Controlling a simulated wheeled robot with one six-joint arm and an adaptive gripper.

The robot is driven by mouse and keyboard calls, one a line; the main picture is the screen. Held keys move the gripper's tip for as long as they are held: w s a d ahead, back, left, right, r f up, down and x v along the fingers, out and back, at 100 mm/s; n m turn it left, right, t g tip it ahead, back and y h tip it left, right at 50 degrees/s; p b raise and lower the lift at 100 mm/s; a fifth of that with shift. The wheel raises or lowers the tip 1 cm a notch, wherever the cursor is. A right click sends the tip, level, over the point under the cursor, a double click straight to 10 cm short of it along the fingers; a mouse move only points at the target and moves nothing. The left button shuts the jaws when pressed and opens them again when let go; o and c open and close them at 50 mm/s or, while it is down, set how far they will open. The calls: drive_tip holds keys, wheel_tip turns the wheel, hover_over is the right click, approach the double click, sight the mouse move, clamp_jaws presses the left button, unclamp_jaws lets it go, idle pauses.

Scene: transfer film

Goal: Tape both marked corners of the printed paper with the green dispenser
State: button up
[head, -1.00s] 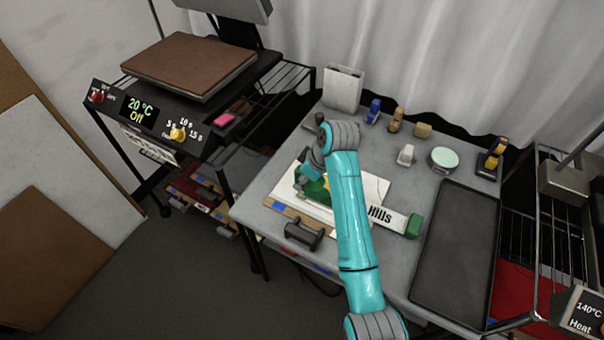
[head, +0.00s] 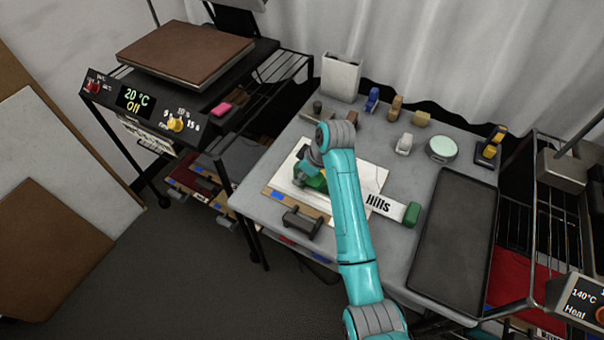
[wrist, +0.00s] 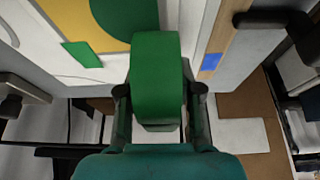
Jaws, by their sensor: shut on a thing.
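My gripper (wrist: 159,92) is shut on the green dispenser (wrist: 157,72), holding it by its sides. In the head view the dispenser (head: 315,183) is at the left part of the printed paper (head: 371,178), partly behind my arm. The paper shows a yellow and dark green print in the wrist view (wrist: 68,22). A small flat green rectangle (wrist: 82,54) lies on the paper left of the dispenser; I cannot tell whether it is tape or a mark. Whether the dispenser touches the paper is not clear.
A wooden strip (wrist: 222,40) with blue patches runs beside the paper. A roller-like tool (head: 302,222) lies in front. A "Hills" bar (head: 380,203) with a green end lies at right, near a dark tray (head: 455,245). Several small dispensers stand behind.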

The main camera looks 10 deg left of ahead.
drive_tip(key=shift+f, duration=0.5)
idle(1.2)
drive_tip(key=shift+r, duration=3.55)
